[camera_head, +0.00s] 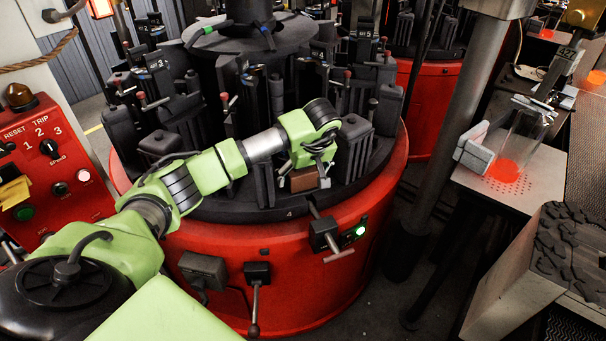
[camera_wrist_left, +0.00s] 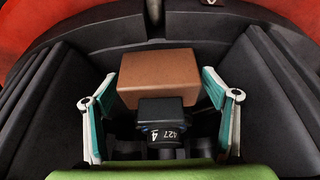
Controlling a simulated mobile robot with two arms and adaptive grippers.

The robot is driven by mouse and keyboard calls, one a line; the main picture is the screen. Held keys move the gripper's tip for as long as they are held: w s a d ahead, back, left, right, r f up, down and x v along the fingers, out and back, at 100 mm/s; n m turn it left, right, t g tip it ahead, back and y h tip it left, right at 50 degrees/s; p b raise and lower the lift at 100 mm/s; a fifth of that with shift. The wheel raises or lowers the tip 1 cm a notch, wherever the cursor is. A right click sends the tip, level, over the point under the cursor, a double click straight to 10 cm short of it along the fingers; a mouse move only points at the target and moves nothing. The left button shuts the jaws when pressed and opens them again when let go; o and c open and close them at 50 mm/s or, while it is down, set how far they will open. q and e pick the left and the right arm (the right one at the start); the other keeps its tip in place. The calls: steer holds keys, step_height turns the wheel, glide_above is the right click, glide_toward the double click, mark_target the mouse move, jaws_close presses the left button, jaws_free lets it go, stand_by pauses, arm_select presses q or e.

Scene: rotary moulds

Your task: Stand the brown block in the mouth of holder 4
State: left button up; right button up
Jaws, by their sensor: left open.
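The brown block (camera_head: 303,180) is at the front of the rotary machine, just under my left gripper (camera_head: 304,168). In the left wrist view the block (camera_wrist_left: 158,72) is level, with its long side across the picture, between two dark walls. My left gripper (camera_wrist_left: 160,82) is open, with one teal-padded finger by each end of the block. I cannot tell whether they touch it. The black holder 4 piece (camera_wrist_left: 163,118), marked 427 and 4, stands in front of the block and hides its lower part. The block's underside and the holder's mouth are hidden.
The red machine base (camera_head: 215,250) carries a black rim (camera_head: 245,213) marked 4, with levers below it. Dark mould blocks (camera_head: 355,145) flank the station closely. A red control panel (camera_head: 45,160) stands left. A perforated table (camera_head: 525,180) and grey post (camera_head: 450,130) stand right.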

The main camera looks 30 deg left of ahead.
arm_select(q)
steer(key=v, duration=1.2)
steer(key=shift+b, duration=0.35)
steer(key=shift+r, duration=0.1)
